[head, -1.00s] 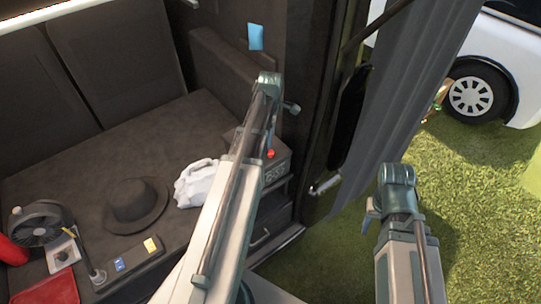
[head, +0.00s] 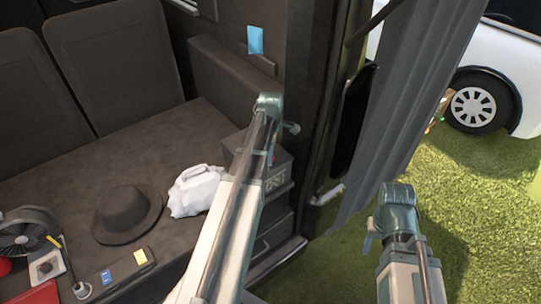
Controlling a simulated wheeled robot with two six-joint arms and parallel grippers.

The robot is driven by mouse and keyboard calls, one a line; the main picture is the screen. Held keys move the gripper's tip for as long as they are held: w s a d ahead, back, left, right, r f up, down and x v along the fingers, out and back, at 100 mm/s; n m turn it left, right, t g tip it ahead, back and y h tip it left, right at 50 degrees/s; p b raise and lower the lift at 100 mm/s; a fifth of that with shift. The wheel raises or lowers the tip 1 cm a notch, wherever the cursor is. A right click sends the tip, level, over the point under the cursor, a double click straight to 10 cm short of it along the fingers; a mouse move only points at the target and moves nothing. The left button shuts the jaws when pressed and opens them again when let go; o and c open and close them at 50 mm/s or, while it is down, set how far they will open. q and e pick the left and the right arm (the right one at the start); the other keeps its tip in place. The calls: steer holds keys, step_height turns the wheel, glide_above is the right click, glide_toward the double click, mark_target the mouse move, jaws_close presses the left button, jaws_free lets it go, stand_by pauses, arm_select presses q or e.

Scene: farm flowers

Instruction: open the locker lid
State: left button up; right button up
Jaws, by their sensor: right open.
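A dark box (head: 277,179) with pale lettering stands at the right end of the bench, by the doorway. It may be the locker, but I cannot tell for sure. My left arm crosses in front and hides much of its top, so the lid's state is unclear.
On the bench (head: 150,150) lie a white crumpled bag (head: 195,191), a dark hat (head: 127,213) and a fan (head: 25,235). Grass (head: 330,265) and a white vehicle (head: 500,70) are outside.

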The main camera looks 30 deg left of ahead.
arm_select(q)
jaws_close()
stand_by(1.1)
